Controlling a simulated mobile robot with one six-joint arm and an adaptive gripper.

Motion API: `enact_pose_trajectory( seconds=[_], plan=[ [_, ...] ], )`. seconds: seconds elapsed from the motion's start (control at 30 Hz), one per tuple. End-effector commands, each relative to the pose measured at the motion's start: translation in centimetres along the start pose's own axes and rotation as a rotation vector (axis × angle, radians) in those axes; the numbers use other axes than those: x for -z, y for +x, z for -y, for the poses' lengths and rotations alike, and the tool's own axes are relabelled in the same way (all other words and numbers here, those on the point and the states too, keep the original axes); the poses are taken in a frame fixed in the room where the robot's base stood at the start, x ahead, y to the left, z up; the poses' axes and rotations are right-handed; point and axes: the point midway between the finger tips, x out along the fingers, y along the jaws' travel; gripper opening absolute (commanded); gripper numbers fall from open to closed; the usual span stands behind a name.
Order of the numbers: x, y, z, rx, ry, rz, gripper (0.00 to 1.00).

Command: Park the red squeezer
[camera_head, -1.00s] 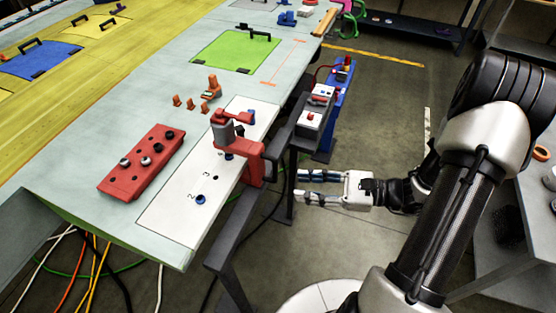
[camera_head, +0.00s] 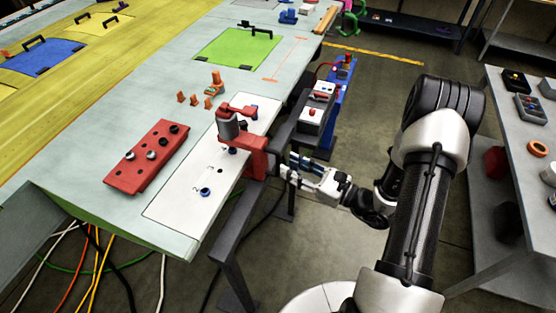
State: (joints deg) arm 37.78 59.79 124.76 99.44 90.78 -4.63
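The red squeezer (camera_head: 256,160) has a red C-shaped body with a grey cylinder. It stands upright at the edge of the white numbered panel (camera_head: 180,212) on the table, its lower red part jutting over the edge. My gripper (camera_head: 288,168) is just right of that red part, pointing left at it. Its two fingers look apart, with nothing visible between them. A small gap seems to lie between fingertips and squeezer, but I cannot tell whether they touch. Marks 2 and 3 show on the panel, with a blue-ringed hole (camera_head: 205,192) near 2.
A red block with several knobs (camera_head: 137,178) lies left of the panel. Small orange parts (camera_head: 215,84) stand behind it. A grey rail (camera_head: 232,225) runs along the table edge below my gripper. A control box (camera_head: 311,118) sits behind. A grey shelf table (camera_head: 500,130) stands right.

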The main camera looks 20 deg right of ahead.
Motion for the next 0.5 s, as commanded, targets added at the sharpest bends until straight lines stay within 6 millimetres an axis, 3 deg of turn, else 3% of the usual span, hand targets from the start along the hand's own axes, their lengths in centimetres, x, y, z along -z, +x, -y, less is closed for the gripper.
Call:
enact_pose_trajectory(
  seconds=[0.2, 0.5],
  plan=[
    [0.0, 3.9, -0.1, -0.004, 0.0, 0.0, 0.33],
    [0.0, 5.5, 0.0, 0.0, 0.0, 0.0, 0.33]
  ],
)
